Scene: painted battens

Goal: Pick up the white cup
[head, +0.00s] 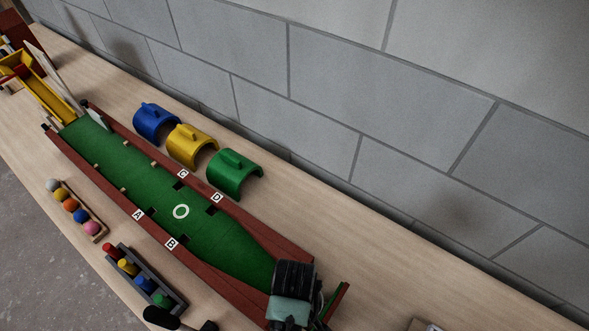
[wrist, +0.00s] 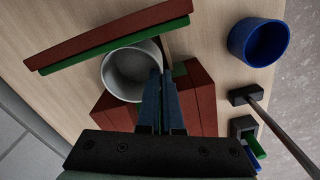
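The white cup (wrist: 125,75) shows in the wrist view with its open mouth facing the camera, at the end of the green lane between red battens. My gripper (wrist: 160,75) is at the cup's right-hand rim, its two dark blue fingers close together. One finger overlaps the inside of the rim and the other lies outside, so the fingers look shut on the cup wall; the contact itself is hidden. In the head view my gripper (head: 290,310) is at the near end of the lane and the cup cannot be made out.
Red battens (wrist: 110,35) border the lane (head: 130,175). A blue cup (wrist: 260,42) stands to the right in the wrist view. Blue, yellow and green arches (head: 235,175) stand behind the lane. A grey peg tray (head: 145,280) and a ball rack (head: 75,210) lie in front. A wall runs behind.

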